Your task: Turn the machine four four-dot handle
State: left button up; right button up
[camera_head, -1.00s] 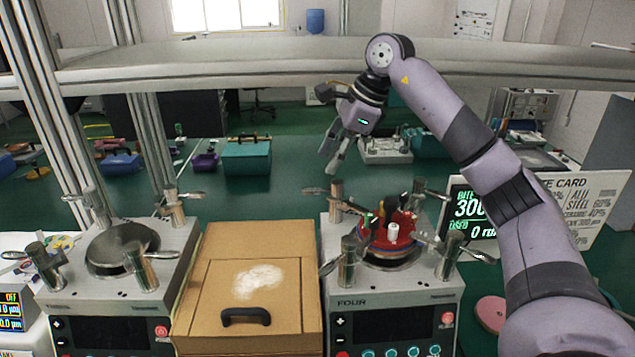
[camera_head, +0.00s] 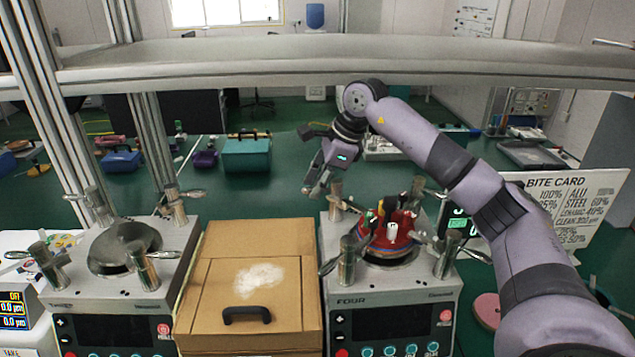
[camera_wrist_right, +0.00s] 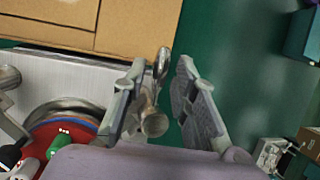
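Machine four (camera_head: 345,287), a grey lapping unit marked FOUR, stands right of centre in the head view. Clamp posts with lever handles stand at its corners. My right gripper (camera_head: 314,190) is at its back-left post (camera_head: 335,203), pointing down. In the right wrist view, that post's round top (camera_wrist_right: 154,124) and metal lever (camera_wrist_right: 162,62) show between the two parted fingers of the right gripper (camera_wrist_right: 160,76). The fingers are open and I see no firm grip on the lever. Dot marks on the handles are too small to tell. My left gripper is out of view.
A red disc with several upright pieces (camera_head: 392,232) sits on machine four. A cardboard box (camera_head: 262,240) with a black handle stands left of it, then another lapping machine (camera_head: 120,285). A rail (camera_head: 300,65) crosses behind. A bite card (camera_head: 565,205) stands at right.

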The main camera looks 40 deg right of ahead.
grip_shut()
dwell(0.5)
jog(key=shift+s+a+r+n+g+y+p, duration=0.1)
jog(key=shift+s+n+g+y+p, duration=0.35)
jog(key=shift+n, duration=1)
jog(key=shift+s+d+f+n+g+y+p, duration=0.15)
jog(key=shift+s+n+g+p, duration=0.35)
jog(key=shift+n, duration=0.9)
jog(key=shift+s+a+r+n+g+y+p, duration=0.2)
jog(key=shift+s+n+g+y, duration=0.3)
jog(key=shift+n, duration=0.95)
jog(key=shift+s, duration=0.15)
jog(key=shift+o, duration=1.3)
grip_release()
